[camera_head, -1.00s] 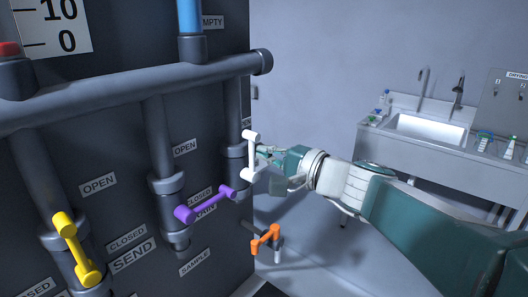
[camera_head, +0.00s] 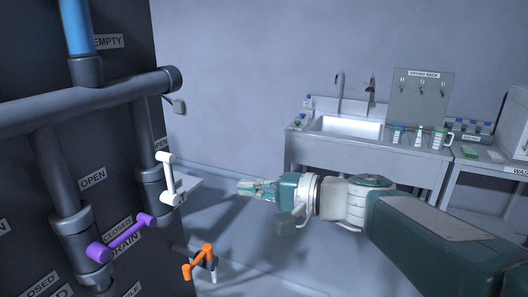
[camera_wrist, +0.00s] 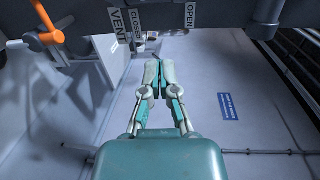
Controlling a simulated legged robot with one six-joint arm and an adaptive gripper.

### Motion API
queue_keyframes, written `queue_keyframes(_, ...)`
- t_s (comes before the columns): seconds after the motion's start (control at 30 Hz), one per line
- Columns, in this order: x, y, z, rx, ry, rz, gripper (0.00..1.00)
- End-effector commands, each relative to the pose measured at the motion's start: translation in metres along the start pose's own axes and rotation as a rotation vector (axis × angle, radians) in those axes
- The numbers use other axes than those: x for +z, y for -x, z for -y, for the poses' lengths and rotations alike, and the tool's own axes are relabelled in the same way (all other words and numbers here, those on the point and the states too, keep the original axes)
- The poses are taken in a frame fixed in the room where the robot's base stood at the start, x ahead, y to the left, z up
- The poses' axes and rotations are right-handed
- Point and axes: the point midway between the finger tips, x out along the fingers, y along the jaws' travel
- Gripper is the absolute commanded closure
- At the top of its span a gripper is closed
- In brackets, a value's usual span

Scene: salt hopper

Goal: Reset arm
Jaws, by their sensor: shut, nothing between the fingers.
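My gripper (camera_head: 258,188) is shut and empty, held out in front of the wall to the right of the hopper panel. A purple handle (camera_head: 122,238) sits beside the DRAIN and CLOSED labels. An orange handle (camera_head: 199,262) is on a small tap low at the panel's right edge; an orange handle (camera_wrist: 48,22) also shows in the wrist view at top left.
The dark hopper panel (camera_head: 30,190) with its thick pipe (camera_head: 90,98) fills the left. A sink bench (camera_head: 345,148) with several small containers stands at the back right, beside a drying rack (camera_head: 420,95). Open floor lies between the panel and the bench.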

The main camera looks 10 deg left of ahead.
Motion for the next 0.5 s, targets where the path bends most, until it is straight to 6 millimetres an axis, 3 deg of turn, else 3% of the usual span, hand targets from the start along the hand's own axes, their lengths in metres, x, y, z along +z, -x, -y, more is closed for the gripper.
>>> queue_keyframes(0.27, 0.043, 0.058, -0.077, 0.428, 0.160, -0.047, 1.00)
queue_keyframes(0.5, 0.064, 0.128, -0.140, 0.803, 0.312, -0.120, 1.00)
